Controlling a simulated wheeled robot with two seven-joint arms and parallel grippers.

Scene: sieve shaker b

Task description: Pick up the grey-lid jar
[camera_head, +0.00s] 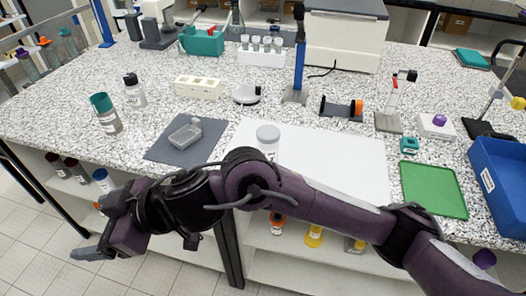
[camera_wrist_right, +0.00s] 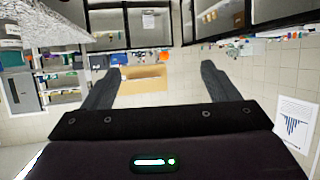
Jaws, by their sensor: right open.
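The jar with a pale grey lid (camera_head: 268,134) stands upright on the table, at the left part of the white sheet. Its lower part is partly hidden behind my right arm. My right arm comes in from the right and crosses in front of the table. My right gripper (camera_head: 92,240) is at the lower left, out past the table's front edge and well apart from the jar. In the right wrist view my right gripper (camera_wrist_right: 160,80) is open, with nothing between its fingers. The jar is not seen there. My left gripper is not in view.
A teal-lid bottle (camera_head: 106,115) and a black-lid bottle (camera_head: 134,92) stand farther left. A blue post (camera_head: 299,65) rises behind the jar. A green mat (camera_head: 433,190) and blue bin (camera_head: 500,180) are right.

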